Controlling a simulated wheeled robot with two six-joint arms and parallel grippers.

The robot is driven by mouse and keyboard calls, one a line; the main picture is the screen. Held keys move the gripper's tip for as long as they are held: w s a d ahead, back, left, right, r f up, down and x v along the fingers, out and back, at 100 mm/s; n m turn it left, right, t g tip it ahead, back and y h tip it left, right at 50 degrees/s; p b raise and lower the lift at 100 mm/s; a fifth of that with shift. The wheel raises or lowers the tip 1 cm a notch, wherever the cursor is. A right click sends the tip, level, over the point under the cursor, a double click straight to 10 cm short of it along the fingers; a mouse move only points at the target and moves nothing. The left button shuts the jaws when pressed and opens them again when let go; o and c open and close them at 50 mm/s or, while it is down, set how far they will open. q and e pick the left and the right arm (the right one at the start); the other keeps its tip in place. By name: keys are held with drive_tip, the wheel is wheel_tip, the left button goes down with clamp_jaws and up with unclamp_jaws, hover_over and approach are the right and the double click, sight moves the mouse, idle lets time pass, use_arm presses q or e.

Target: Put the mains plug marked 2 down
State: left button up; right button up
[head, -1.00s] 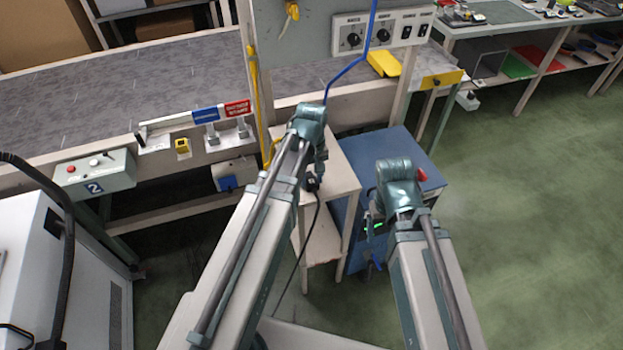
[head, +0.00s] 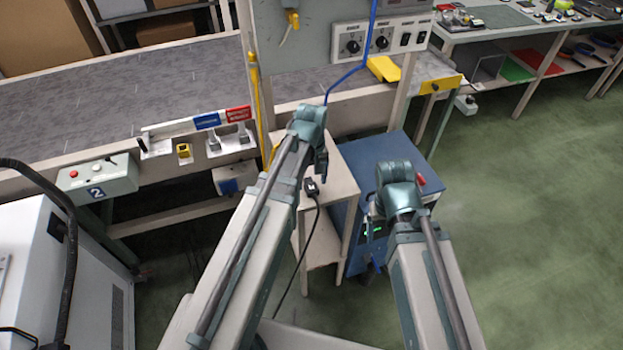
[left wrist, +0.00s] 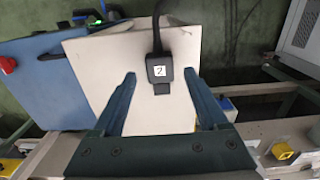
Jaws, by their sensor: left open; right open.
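The mains plug marked 2 (left wrist: 158,70) is black with a white "2" label. It lies on the pale top of a small stand (left wrist: 98,58), with its cable running off the top edge of the left wrist view. In the head view the plug (head: 311,186) rests near the front edge of the stand top (head: 343,178). My left gripper (left wrist: 160,82) is open, its fingers on either side of the plug and apart from it. In the head view my left gripper (head: 321,168) is just above and beyond the plug. My right gripper (head: 375,222) is open and empty in front of the blue cabinet.
A blue cabinet (head: 395,150) with a red object on top stands right of the stand. The conveyor (head: 130,90) runs behind, with a control box marked 2 (head: 97,178) on its front. A panel with knobs (head: 380,38) rises above. Green floor is free at right.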

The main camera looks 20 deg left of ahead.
wheel_tip(320, 180, up, 10)
drive_tip(key=p, duration=0.9)
drive_tip(key=shift+r, duration=0.1)
idle(0.8)
